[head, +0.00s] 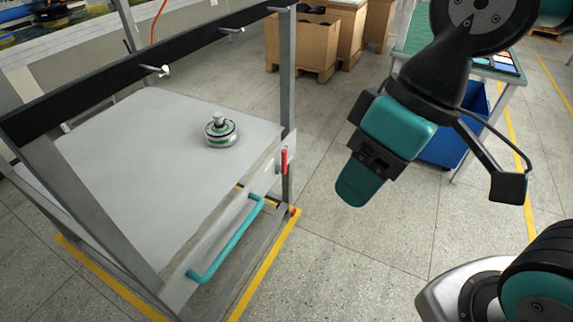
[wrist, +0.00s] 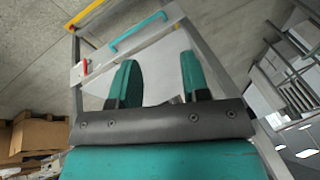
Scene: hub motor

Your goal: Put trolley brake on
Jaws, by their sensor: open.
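The trolley (head: 110,150) stands at the left in the head view, with a pale flat deck and grey metal posts. The lever also shows in the wrist view (wrist: 85,66), at the upper left beyond my fingers. A teal handle (head: 228,238) runs along the trolley's front side. My gripper (head: 355,185) is to the right of the lever, apart from it, with nothing between its fingers. In the wrist view its two teal fingers (wrist: 157,80) are spread apart.
A hub motor (head: 221,132) sits on the trolley deck. Yellow floor lines (head: 262,265) run by the trolley's base. Cardboard boxes (head: 302,45) stand behind, and a blue bin (head: 450,140) is under a green-topped table at the right. Open floor lies between trolley and bin.

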